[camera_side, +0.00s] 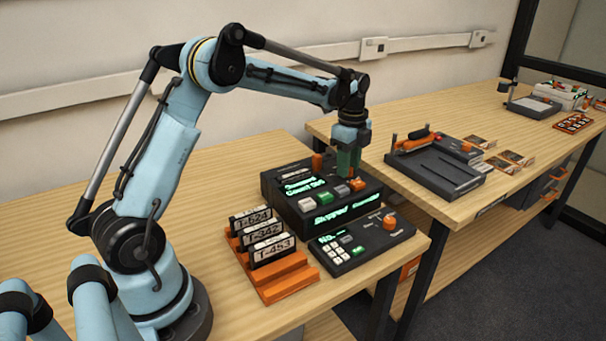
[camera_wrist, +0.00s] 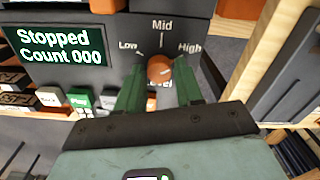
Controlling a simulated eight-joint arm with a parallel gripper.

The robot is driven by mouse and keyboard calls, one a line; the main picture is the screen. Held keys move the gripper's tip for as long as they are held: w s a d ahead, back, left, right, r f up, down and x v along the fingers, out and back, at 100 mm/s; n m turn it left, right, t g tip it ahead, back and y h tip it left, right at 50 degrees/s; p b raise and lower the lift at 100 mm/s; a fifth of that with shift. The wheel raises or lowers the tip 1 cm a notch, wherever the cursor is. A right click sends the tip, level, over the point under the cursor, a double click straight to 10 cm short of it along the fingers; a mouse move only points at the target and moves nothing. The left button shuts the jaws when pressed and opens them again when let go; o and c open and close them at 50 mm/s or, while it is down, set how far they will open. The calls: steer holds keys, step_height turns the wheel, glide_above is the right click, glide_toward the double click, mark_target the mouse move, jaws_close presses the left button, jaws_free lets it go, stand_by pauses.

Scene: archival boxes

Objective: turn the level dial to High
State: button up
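The level dial (camera_wrist: 160,68) is a small orange knob on a dark panel, with Low at its upper left, Mid straight above and High at its upper right. I cannot tell clearly which mark it points to. My gripper (camera_wrist: 159,75) has its green fingers on either side of the dial, with slim gaps seeming to show between them and the knob. The panel's display (camera_wrist: 60,45) reads "Stopped Count 000".
White, green and dark buttons (camera_wrist: 80,98) lie left of the dial. A keypad unit (camera_side: 360,247) with an orange knob stands in front of the machine. An orange rack (camera_side: 275,285) of labelled cartridges is at its left. A second table (camera_side: 470,200) holds a dark tray.

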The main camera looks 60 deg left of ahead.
steer(key=shift+o, duration=1.4)
step_height(320, 180, up, 12)
